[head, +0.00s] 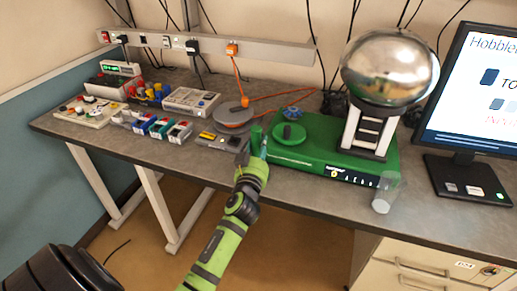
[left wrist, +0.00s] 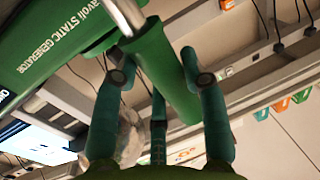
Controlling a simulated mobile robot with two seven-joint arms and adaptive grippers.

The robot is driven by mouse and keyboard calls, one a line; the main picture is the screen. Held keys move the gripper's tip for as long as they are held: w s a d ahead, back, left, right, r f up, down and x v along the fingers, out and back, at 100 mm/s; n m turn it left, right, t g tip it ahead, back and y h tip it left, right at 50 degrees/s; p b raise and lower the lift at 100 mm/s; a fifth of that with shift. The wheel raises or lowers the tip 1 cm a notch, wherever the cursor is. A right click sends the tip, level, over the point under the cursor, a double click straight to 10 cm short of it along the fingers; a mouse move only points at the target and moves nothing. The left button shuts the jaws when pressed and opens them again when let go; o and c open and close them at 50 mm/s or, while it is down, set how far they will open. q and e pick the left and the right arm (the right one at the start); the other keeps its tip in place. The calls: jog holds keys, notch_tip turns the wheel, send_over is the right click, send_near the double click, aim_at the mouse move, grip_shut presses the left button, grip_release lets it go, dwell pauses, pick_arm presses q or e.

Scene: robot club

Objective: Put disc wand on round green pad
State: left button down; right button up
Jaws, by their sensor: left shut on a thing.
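My left gripper (head: 258,148) is just left of the pad, at the base's left end. It is shut on a green tapered handle, which I take to be the disc wand (head: 256,133). In the left wrist view the handle (left wrist: 165,75) sits between the teal fingers (left wrist: 160,115), and a grey metal rod shows near its upper end. I cannot make out the wand's disc. My right gripper is not in view.
A large metal sphere (head: 390,68) stands on the generator. A clear cylinder (head: 385,193) is at its front right corner. A monitor (head: 475,90) stands right.

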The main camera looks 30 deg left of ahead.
pick_arm(q)
jog(key=shift+f, duration=0.15)
jog(key=c, duration=0.7)
grip_release()
jog(key=shift+r, duration=0.35)
jog(key=b+v, duration=0.2)
jog(key=v, duration=1)
jog(key=shift+f+b, duration=0.15)
jog(key=shift+b, duration=0.15)
jog(key=shift+s, duration=0.1)
